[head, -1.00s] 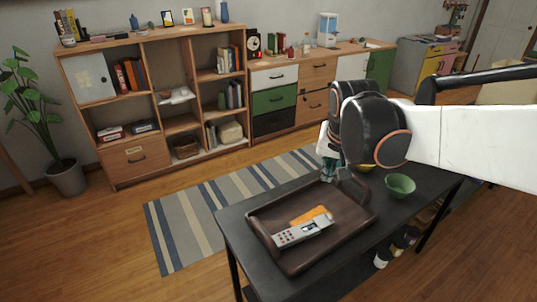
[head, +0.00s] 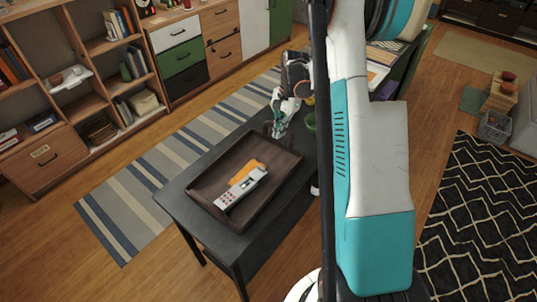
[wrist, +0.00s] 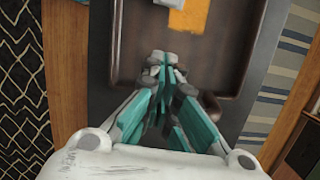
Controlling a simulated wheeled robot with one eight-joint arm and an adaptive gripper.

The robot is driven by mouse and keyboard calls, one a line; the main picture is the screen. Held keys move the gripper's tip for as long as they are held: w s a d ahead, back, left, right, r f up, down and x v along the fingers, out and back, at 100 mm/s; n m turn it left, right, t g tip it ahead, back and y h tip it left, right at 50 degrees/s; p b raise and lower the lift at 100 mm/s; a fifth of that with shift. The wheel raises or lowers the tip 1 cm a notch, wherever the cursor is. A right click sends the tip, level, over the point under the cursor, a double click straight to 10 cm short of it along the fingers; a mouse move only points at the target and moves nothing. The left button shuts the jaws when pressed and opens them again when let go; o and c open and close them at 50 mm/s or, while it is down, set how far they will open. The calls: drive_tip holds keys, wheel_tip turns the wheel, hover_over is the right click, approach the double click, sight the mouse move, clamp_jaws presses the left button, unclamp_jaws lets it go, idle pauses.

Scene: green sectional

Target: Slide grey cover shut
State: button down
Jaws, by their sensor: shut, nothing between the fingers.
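A grey handheld device with small dark buttons (head: 240,188) lies in a brown tray (head: 218,212). A flat orange piece (head: 245,171) lies against its far side; the orange piece also shows at the top of the wrist view (wrist: 188,15). I cannot tell which part, if any, is the grey cover. My gripper (head: 277,133) is at the tray's far end, by its raised handle, apart from the device. In the wrist view my gripper (wrist: 166,64) is shut and empty, pointing over the tray's near wall.
The tray rests on a dark table (head: 172,192). A wooden shelf unit (head: 85,130) and drawers (head: 190,60) stand along the wall. A striped rug (head: 120,215) and open floor lie left of the table.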

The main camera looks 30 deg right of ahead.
sight(257, 174)
drive_tip(key=b+x, duration=0.1)
drive_tip(key=x, duration=0.2)
drive_tip(key=b+x, duration=0.1)
drive_tip(key=x, duration=0.3)
drive_tip(key=b+x, duration=0.1)
drive_tip(key=x, duration=0.3)
drive_tip(key=shift+s+d+f, duration=0.1)
drive_tip(key=shift+d, duration=0.25)
drive_tip(key=a, duration=0.1)
drive_tip(key=s+a+b, duration=0.1)
drive_tip(key=a, duration=0.1)
drive_tip(key=shift+a, duration=0.15)
drive_tip(key=shift+a+r, duration=0.2)
drive_tip(key=shift+a, duration=0.1)
drive_tip(key=a, duration=0.2)
drive_tip(key=s+a+b, duration=0.1)
drive_tip(key=a, duration=0.3)
drive_tip(key=shift+s, duration=0.35)
drive_tip(key=shift+d, duration=0.15)
